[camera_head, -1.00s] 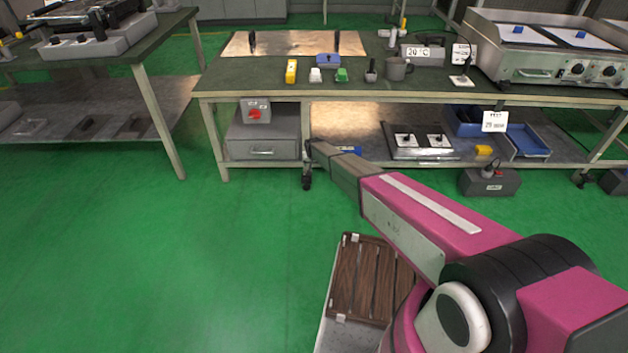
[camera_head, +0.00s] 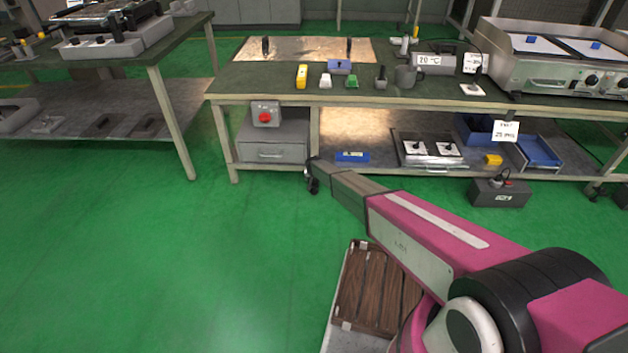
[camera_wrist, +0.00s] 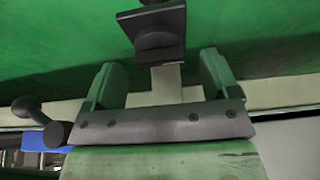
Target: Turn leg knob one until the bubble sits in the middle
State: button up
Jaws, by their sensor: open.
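A blue level (camera_head: 352,156) with a pale vial window lies on the bench's lower shelf; its bubble is too small to make out. My gripper (camera_head: 312,180) is a dark shape low at the bench's middle front leg (camera_head: 314,130). In the wrist view my gripper (camera_wrist: 160,85) has two spread fingers, open. A pale leg (camera_wrist: 168,85) shows between them, apart from both, with a dark square-edged foot or knob (camera_wrist: 158,38) at its end, beyond the fingertips. I cannot tell which numbered knob this is. A blue edge (camera_wrist: 42,140) shows at left.
The shelf holds a grey drawer box (camera_head: 270,140) and blue trays. A black box (camera_head: 498,193) stands on the floor. Green floor is clear at left.

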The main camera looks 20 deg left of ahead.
jog(key=shift+w+f, duration=0.25)
jog(key=shift+f, duration=0.3)
jog(key=c, duration=0.9)
jog(key=shift+n, duration=0.3)
jog(key=n+y, duration=0.1)
jog(key=n, duration=0.1)
jog(key=n+y, duration=0.1)
jog(key=n, duration=0.2)
jog(key=shift+w+d+g, duration=0.1)
jog(key=shift+d+g, duration=0.05)
jog(key=shift+g, duration=0.25)
jog(key=n, duration=0.2)
jog(key=n+g+y, duration=0.1)
jog(key=n, duration=0.1)
jog(key=shift+w+n+g, duration=0.1)
jog(key=shift+n+g, duration=0.2)
jog(key=shift+n, duration=0.1)
